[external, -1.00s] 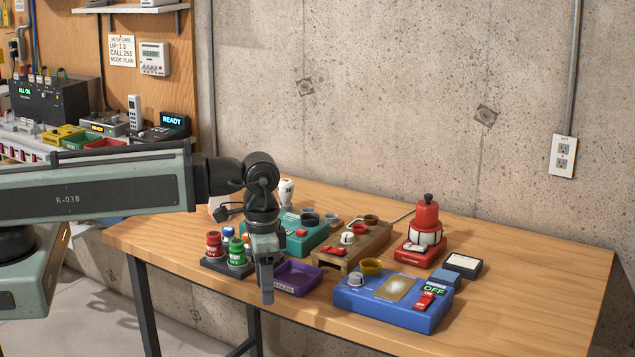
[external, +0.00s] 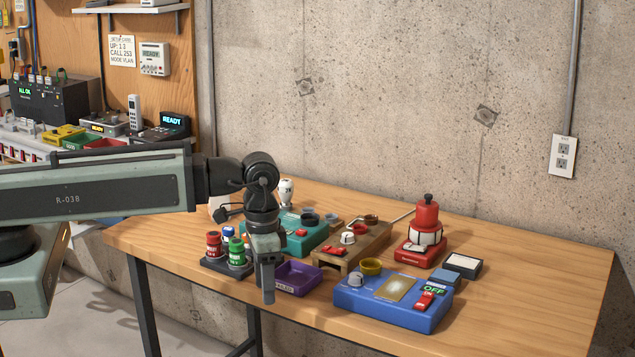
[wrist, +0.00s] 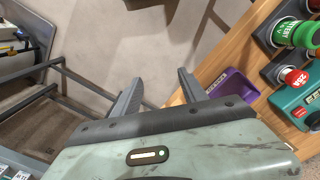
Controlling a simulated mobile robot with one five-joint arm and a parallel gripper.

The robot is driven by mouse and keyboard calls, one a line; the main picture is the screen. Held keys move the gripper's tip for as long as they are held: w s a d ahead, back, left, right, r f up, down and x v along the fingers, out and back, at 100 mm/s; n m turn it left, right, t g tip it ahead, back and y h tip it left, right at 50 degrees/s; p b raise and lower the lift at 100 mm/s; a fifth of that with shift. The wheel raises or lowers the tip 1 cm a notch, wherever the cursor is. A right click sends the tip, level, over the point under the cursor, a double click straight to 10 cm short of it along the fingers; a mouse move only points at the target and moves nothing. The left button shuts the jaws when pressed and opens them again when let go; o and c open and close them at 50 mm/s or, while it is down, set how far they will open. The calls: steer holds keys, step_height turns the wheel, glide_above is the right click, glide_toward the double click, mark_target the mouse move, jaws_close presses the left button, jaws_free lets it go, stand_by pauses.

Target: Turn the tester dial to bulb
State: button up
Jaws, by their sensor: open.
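Several testers stand on the wooden table, and I cannot tell for sure which one the task means. A blue box (external: 375,311) at the front has a pale knob (external: 355,280), a yellow ring, a tan plate and a red switch by an "OFF" label. A wooden unit (external: 372,247) has a white knob (external: 348,238) and red parts. A teal unit (external: 310,237) behind my arm is partly hidden. My gripper (external: 267,290) points down near the table's front edge, left of the blue box. In the wrist view my gripper (wrist: 157,88) is open and empty.
A purple tray (external: 297,279) lies close to my gripper; it shows in the wrist view (wrist: 233,84). Red and green canisters (external: 237,252) stand left of it. A red device (external: 424,235) stands further back. The table's right end is clear.

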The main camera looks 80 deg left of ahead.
steer(key=w+a+n, duration=0.4)
steer(key=w+n, duration=0.3)
steer(key=n, duration=0.2)
steer(key=w+a+r+n+p, duration=0.1)
steer(key=a+n, duration=0.2)
steer(key=a, duration=0.5)
steer(key=w+a+r+n+p, duration=0.1)
steer(key=a+r+n+p, duration=0.1)
steer(key=a, duration=0.6)
steer(key=w+a+r+n+p, duration=0.1)
steer(key=w+a+n, duration=0.1)
steer(key=a, duration=0.6)
steer(key=shift+w+a+r+n+p, duration=0.15)
steer(key=shift+r+n+p, duration=0.25)
steer(key=shift+n, duration=0.5)
steer(key=s+a, duration=0.2)
steer(key=a, duration=0.2)
steer(key=s+a+r+n+p, duration=0.1)
steer(key=s+a, duration=0.1)
steer(key=a, duration=0.2)
steer(key=s+a+n, duration=0.1)
steer(key=s+a, duration=0.1)
steer(key=a, duration=0.2)
steer(key=shift+s+a+r, duration=0.1)
steer(key=shift+a+r, duration=0.05)
step_height(320, 180, down, 8)
steer(key=b, duration=0.7)
steer(key=shift+b, duration=0.4)
jaws_close()
